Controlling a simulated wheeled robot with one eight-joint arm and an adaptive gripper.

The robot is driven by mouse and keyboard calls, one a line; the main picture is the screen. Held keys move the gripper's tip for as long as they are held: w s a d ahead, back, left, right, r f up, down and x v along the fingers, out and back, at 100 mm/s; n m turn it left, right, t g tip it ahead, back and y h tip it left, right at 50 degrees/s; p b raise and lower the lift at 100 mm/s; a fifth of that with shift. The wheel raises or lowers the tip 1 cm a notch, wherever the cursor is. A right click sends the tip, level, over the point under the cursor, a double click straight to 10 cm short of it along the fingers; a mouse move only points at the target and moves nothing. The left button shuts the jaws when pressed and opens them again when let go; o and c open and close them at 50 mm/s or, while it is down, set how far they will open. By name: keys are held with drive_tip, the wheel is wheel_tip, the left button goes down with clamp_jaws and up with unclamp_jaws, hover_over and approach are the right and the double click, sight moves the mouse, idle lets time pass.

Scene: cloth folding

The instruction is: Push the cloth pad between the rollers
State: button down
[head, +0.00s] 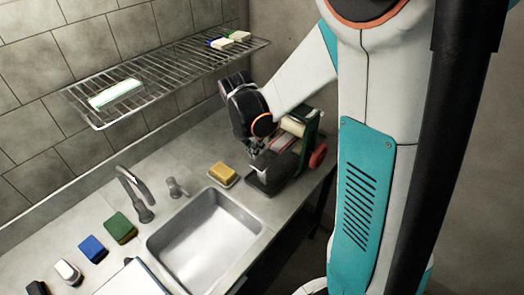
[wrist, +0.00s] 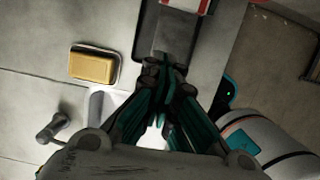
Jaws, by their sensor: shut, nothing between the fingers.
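The roller machine (head: 308,125) stands at the right end of the counter, with a green frame, cream rollers (head: 293,126) and a red wheel (head: 318,156). A white and red flat piece, seemingly the cloth pad (head: 283,143), lies at the machine in front of the rollers; my gripper partly hides it. Its edge shows at the top of the wrist view (wrist: 186,5). How far it reaches between the rollers I cannot tell. My gripper (wrist: 167,68) is shut and empty, pointing down over the machine's dark tray (wrist: 174,35), just short of the pad.
A yellow sponge on a dish (head: 223,174) sits left of the machine. The sink (head: 205,235) and tap (head: 135,195) are nearer. Green (head: 121,228) and blue (head: 93,248) sponges lie further left. A wire rack (head: 170,70) hangs above the counter.

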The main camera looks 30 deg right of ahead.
sight(277, 146)
drive_tip(key=p+v, duration=0.1)
drive_tip(key=v, duration=0.5)
drive_tip(key=shift+r, duration=0.25)
drive_tip(key=c, duration=2.4)
unclamp_jaws()
drive_tip(key=c, duration=1.9)
unclamp_jaws()
drive_tip(key=shift+d, duration=0.15)
drive_tip(key=o, duration=1.3)
drive_tip(key=shift+h, duration=0.7)
drive_tip(key=d, duration=0.1)
drive_tip(key=d+r, duration=0.1)
drive_tip(key=d, duration=0.1)
drive_tip(key=d+r+b, duration=0.1)
drive_tip(key=shift+w+d+r, duration=0.15)
drive_tip(key=shift+w+d, duration=0.05)
drive_tip(key=shift+w, duration=0.1)
drive_tip(key=shift+c, duration=0.2)
drive_tip(key=shift+w+d+r, duration=0.1)
drive_tip(key=shift+d+r, duration=0.1)
drive_tip(key=shift+r, duration=0.1)
drive_tip(key=shift+f, duration=0.1)
